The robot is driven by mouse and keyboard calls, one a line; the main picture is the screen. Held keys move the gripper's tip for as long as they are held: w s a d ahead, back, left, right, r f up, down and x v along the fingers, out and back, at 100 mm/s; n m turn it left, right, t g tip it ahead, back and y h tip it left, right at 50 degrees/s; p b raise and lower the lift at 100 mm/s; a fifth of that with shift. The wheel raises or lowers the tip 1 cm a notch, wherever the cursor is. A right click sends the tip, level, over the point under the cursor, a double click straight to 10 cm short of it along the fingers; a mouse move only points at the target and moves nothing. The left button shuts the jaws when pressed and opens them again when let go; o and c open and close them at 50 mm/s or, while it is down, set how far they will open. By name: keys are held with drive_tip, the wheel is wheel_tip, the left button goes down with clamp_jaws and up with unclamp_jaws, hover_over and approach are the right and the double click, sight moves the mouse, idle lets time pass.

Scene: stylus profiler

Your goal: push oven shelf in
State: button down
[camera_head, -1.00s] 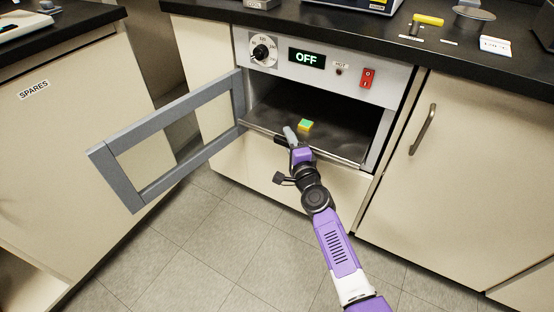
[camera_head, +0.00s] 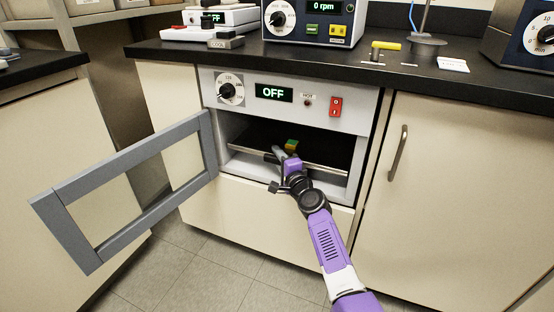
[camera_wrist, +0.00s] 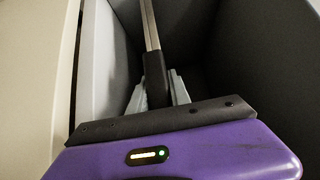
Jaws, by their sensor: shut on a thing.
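The oven (camera_head: 285,119) has its grey framed door (camera_head: 120,190) swung open to the left. The dark oven shelf (camera_head: 325,168) lies inside the opening, with its pale front rail crossing it. A small green and yellow block (camera_head: 291,144) shows on the shelf just beyond my gripper. My gripper (camera_head: 279,153) is at the opening, shut on the shelf's front rail. In the wrist view the metal rail (camera_wrist: 150,25) runs away from between the fingers. The shelf's rear part is in shadow.
The oven display reads OFF, beside a dial (camera_head: 230,90) and a red switch (camera_head: 336,107). A cabinet with a handle (camera_head: 398,152) stands at right. The counter (camera_head: 330,62) above holds instruments. Clear floor (camera_head: 220,270) lies in front.

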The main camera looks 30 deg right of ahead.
drive_tip(key=shift+d, duration=0.15)
drive_tip(key=c, duration=1.2)
unclamp_jaws()
drive_tip(key=shift+s, duration=0.25)
drive_tip(key=s+a+p, duration=0.1)
drive_tip(key=s+p, duration=0.2)
drive_tip(key=s, duration=0.4)
drive_tip(key=shift+s+a, duration=0.1)
